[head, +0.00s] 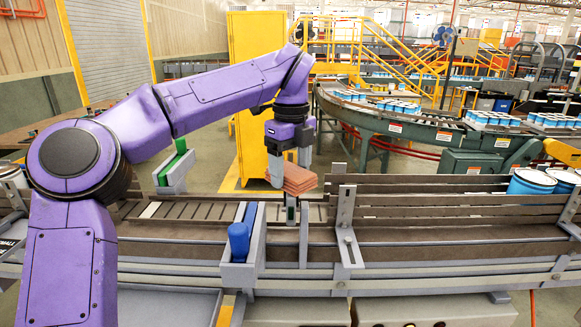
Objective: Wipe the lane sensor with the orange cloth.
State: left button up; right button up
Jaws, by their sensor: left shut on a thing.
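The orange cloth (299,181), a folded stack, is between the fingers of my left gripper (289,165), which is shut on it and points down above the conveyor. Just below the cloth stands a small grey post (291,208) with a dark green face, which looks like the lane sensor. The cloth hides its top, and I cannot tell whether the two touch. My right gripper is not in view.
A blue-topped part (239,238) on a grey bracket stands at the near rail. A green-topped bracket (175,172) is at the far rail. A tall grey bracket (345,225) stands to the right. Blue and white cans (531,182) sit at far right.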

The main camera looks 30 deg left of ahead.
pick_arm(q)
jog(key=shift+w+d+f+b, duration=0.1)
jog(key=shift+w+d+b, duration=0.2)
jog(key=shift+w+d, duration=0.45)
notch_tip(320, 180, up, 3)
jog(key=shift+a+p, duration=0.15)
jog(key=shift+p, duration=0.75)
jog(key=shift+r+p, duration=0.35)
jog(key=shift+s+d+r+p, duration=0.1)
jog(key=shift+d+r+p, duration=0.05)
jog(key=shift+r, duration=0.25)
jog(key=shift+s+d+r+p, duration=0.1)
jog(key=shift+r+p, duration=0.05)
jog(key=shift+r, duration=0.2)
jog(key=shift+w+r+p, duration=0.25)
jog(key=shift+r+p, duration=0.05)
jog(key=shift+r, duration=0.6)
jog(key=shift+a+r, duration=0.1)
jog(key=shift+r, duration=0.5)
jog(key=shift+s+r, duration=0.1)
jog(key=shift+r, duration=0.1)
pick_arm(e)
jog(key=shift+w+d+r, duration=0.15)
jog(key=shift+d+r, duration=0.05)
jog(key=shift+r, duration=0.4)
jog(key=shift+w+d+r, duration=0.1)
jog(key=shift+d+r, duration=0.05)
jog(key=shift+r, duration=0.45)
